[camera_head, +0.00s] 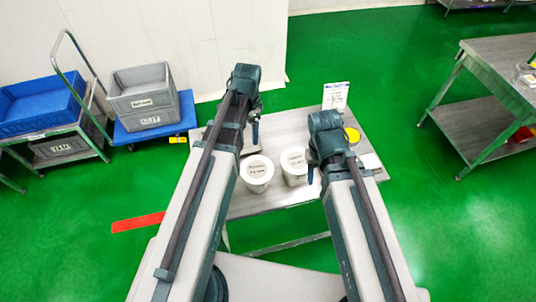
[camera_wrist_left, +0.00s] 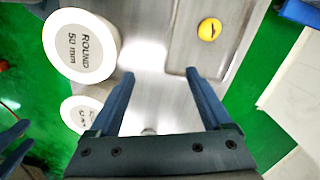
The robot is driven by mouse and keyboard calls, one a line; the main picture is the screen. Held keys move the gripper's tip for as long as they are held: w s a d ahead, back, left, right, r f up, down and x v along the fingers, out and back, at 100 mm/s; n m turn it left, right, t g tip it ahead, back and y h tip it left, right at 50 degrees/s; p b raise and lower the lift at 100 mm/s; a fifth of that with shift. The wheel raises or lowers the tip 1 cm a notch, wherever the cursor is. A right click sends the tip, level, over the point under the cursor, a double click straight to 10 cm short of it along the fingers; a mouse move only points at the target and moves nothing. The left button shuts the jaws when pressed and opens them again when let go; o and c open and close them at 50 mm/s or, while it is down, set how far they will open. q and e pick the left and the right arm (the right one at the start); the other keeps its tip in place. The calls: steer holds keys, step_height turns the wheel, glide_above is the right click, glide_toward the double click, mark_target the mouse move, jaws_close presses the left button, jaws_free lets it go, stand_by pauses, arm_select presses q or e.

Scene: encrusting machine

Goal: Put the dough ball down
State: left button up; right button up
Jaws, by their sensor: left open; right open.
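In the left wrist view a small yellow round piece (camera_wrist_left: 209,30) with a dark mark lies in a shallow grey tray (camera_wrist_left: 185,45). It may be the dough ball; I cannot tell for sure. My left gripper (camera_wrist_left: 160,75) is open with nothing between its fingers, above the metal table and apart from the yellow piece.
Two white lidded tubs (camera_head: 257,173) (camera_head: 294,166) stand on the table (camera_head: 275,198) between my arms; one reads "ROUND 50 mm" in the wrist view (camera_wrist_left: 82,46). A sign (camera_head: 336,96) and a yellow round item (camera_head: 352,135) are behind the right arm. Crates (camera_head: 143,95) stand at left.

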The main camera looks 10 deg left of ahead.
arm_select(q)
steer(key=s+d+n, duration=0.5)
steer(key=s+d, duration=0.7)
steer(key=s, duration=0.1)
steer(key=shift+n+y, duration=0.4)
steer(key=shift+r, duration=0.1)
